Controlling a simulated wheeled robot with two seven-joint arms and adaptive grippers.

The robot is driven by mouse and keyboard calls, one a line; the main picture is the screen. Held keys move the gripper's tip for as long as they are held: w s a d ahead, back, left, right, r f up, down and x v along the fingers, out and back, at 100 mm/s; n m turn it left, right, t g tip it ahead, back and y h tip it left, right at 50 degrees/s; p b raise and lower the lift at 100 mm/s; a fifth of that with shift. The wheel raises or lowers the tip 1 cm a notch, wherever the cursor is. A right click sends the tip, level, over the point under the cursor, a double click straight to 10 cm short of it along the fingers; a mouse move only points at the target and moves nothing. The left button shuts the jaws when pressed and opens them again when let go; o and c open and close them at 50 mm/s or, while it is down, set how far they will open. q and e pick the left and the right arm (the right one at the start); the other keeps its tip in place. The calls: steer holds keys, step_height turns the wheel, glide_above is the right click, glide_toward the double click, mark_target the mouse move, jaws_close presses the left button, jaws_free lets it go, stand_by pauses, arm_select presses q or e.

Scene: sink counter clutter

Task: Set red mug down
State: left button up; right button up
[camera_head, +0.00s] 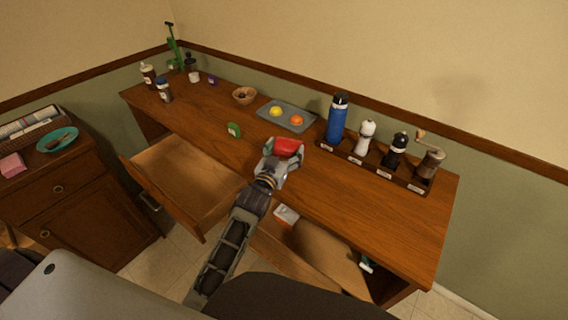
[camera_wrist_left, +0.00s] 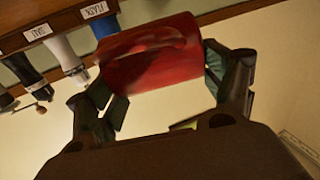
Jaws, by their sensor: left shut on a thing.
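The red mug (camera_head: 288,146) is between the fingers of my left gripper (camera_head: 280,163), over the front middle part of the wooden counter. In the left wrist view the red mug (camera_wrist_left: 150,55) fills the space between the two dark fingers (camera_wrist_left: 165,95), which are shut on it. I cannot tell from these views whether the mug touches the counter (camera_head: 330,200). My right gripper does not show.
A labelled rack (camera_head: 375,167) with a blue bottle (camera_head: 337,120), mills and a grinder stands right. Behind the mug is a grey tray (camera_head: 287,115) with yellow and orange fruits. A green item (camera_head: 234,130) lies left. An open drawer (camera_head: 185,180) juts out.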

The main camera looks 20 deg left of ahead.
arm_select(q)
steer(key=shift+f, duration=1.15)
step_height(320, 180, down, 2)
steer(key=shift+f, duration=1.05)
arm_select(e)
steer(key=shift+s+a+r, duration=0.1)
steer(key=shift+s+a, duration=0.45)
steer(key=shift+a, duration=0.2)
